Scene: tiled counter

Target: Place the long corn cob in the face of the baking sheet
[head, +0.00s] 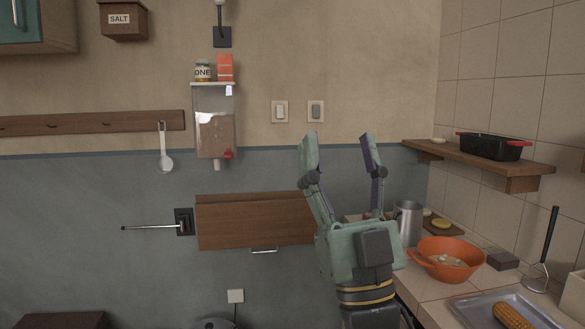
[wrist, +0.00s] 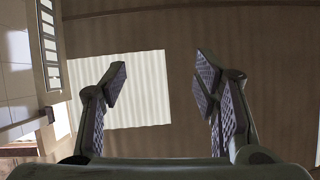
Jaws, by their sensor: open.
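A yellow corn cob (head: 512,316) lies on a grey metal baking sheet (head: 478,310) at the bottom right of the head view, on the tiled counter. Both are partly cut off by the lower edge of the picture. My gripper (head: 342,140) is open and empty, raised with its fingers pointing up in front of the wall, left of the counter and well away from the cob. In the wrist view the two open fingers (wrist: 162,75) have nothing between them. Neither the cob nor the sheet shows in the wrist view.
An orange bowl (head: 446,260), a metal pitcher (head: 408,222) and a masher (head: 543,252) stand on the counter. A wooden shelf (head: 480,158) with a black pan (head: 490,146) hangs above it. A wooden wall panel (head: 250,221) is behind my gripper.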

